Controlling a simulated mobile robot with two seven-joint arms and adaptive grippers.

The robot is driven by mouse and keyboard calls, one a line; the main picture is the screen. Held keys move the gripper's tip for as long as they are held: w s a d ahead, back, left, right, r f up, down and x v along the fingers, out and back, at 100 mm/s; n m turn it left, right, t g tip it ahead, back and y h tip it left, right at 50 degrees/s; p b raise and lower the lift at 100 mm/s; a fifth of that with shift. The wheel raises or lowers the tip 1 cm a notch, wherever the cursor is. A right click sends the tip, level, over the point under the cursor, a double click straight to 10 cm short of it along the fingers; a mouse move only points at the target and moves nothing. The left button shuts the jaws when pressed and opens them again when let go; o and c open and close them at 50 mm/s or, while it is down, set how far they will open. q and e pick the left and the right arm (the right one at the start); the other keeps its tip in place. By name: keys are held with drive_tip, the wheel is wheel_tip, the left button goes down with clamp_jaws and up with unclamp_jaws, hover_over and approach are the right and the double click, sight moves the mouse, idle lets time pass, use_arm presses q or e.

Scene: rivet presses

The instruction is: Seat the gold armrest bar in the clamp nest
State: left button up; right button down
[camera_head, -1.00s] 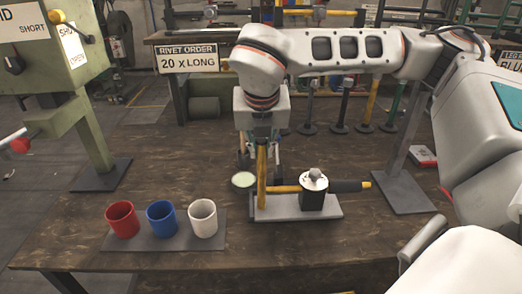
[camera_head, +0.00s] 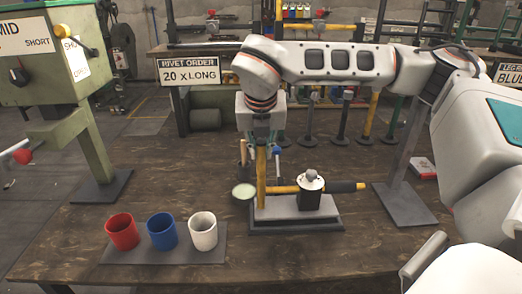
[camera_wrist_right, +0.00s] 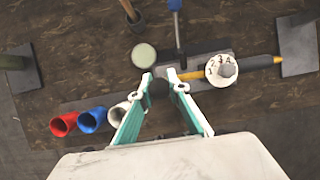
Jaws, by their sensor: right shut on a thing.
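The gold armrest bar (camera_head: 261,181) has an upright gold part and a level gold part with a dark sleeve and gold tip. The level part also shows in the wrist view (camera_wrist_right: 264,63). My right gripper (camera_head: 262,143) points down, shut on the top of the upright part. In the wrist view its fingers (camera_wrist_right: 158,88) close around a dark end. The clamp (camera_head: 311,194), a black block with a numbered white dial (camera_wrist_right: 222,70), stands where the level part passes. Whether the bar rests in the nest, I cannot tell. My left gripper is out of view.
A light grey plate (camera_head: 285,213) shows above a dark base plate (camera_head: 297,227). A pale green round dish (camera_head: 243,192) is just left. Red (camera_head: 122,232), blue (camera_head: 161,231) and white (camera_head: 203,231) cups stand front left. A green press (camera_head: 50,75) stands left.

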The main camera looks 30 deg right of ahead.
drive_tip(key=shift+f, duration=0.1)
drive_tip(key=shift+f, duration=0.2)
drive_tip(key=shift+p, duration=0.35)
idle(2.1)
drive_tip(key=shift+f+b, duration=0.55)
drive_tip(key=shift+f, duration=0.55)
drive_tip(key=c, duration=1.8)
unclamp_jaws()
drive_tip(key=shift+c, duration=0.2)
drive_tip(key=v, duration=1.2)
